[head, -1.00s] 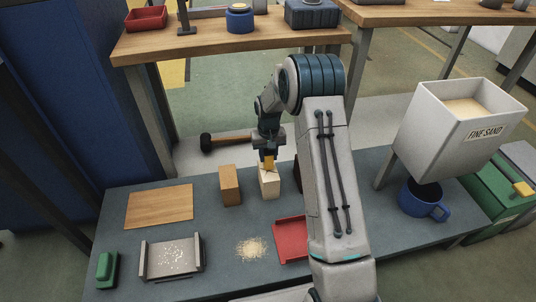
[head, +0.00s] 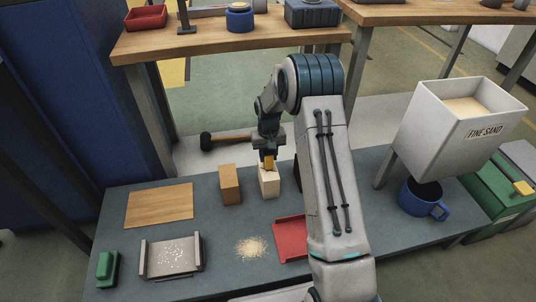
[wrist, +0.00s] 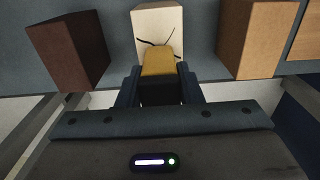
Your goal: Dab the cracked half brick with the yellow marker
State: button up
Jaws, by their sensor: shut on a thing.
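The cracked half brick (head: 270,186) is cream and stands upright on the grey bench between two other bricks. In the wrist view dark crack lines run over this cream brick (wrist: 157,22). My gripper (head: 268,155) points down above it and is shut on the yellow marker (head: 268,164), a blocky piece. The marker (wrist: 158,62) also shows between the fingers in the wrist view, over the near part of the cracked face. Its lower end is at the brick's top; I cannot tell whether they touch.
A tan brick (head: 229,184) stands close at left. A dark brown brick (wrist: 70,48) stands on the other side, mostly behind my arm in the head view. A red tray (head: 290,240), sand pile (head: 251,247), wooden board (head: 160,203) and blue mug (head: 420,199) are also on the bench.

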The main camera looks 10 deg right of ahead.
dwell(0.5)
jog(key=shift+r+p, duration=2.45)
jog(key=shift+r, duration=1)
